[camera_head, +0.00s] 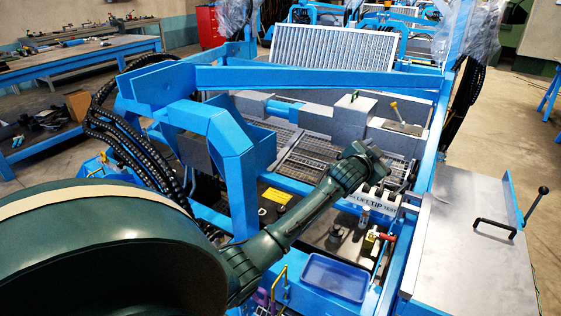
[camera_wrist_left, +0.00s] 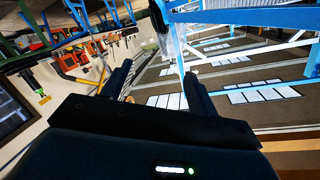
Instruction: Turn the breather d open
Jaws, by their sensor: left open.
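My left arm crosses the head view from the lower left, and my left gripper (camera_head: 372,155) is over the blue sieve frame, near its right side. In the left wrist view the two dark fingers of my left gripper (camera_wrist_left: 158,88) stand wide apart with nothing between them. I cannot tell which part is breather d. A red-handled fitting (camera_head: 383,236) sits below the gripper in the picture, near the frame's right rail. A yellow lever-like part (camera_head: 278,280) stands near the front. My right gripper is not in view.
A blue tray (camera_head: 333,277) lies at the front of the frame. A grey metal cover (camera_head: 472,250) with a black handle is on the right. A thick blue beam (camera_head: 320,80) crosses behind my arm. Black hoses (camera_head: 118,130) hang at the left. A blue workbench (camera_head: 80,58) stands at the far left.

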